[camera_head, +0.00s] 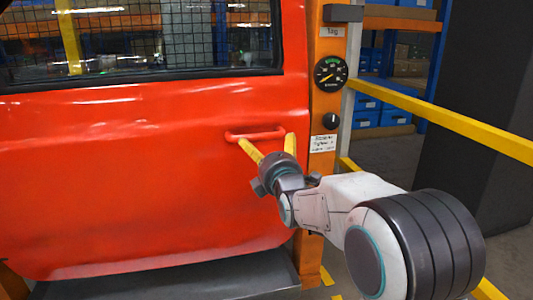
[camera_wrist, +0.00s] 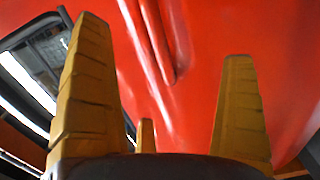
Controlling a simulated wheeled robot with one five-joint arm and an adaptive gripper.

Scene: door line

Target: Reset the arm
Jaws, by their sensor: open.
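My gripper (camera_head: 270,144) is open, with its yellow fingers spread apart, close to the red door handle (camera_head: 255,133) in the head view. The handle is a red bar on the large red car door (camera_head: 130,175). In the wrist view, my gripper's fingers (camera_wrist: 170,85) are apart with nothing held between them. The handle bar (camera_wrist: 158,35) shows beyond and between the fingers in that view. Whether a fingertip touches the handle or door cannot be told. My arm reaches from the lower right toward the door.
An orange post (camera_head: 327,105) with a gauge (camera_head: 331,73) and a dark knob (camera_head: 330,121) stands right of the door. A yellow rail (camera_head: 450,120) runs along the right. A dark grey ledge (camera_head: 190,278) lies below the door. Shelves with blue bins (camera_head: 366,118) stand behind.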

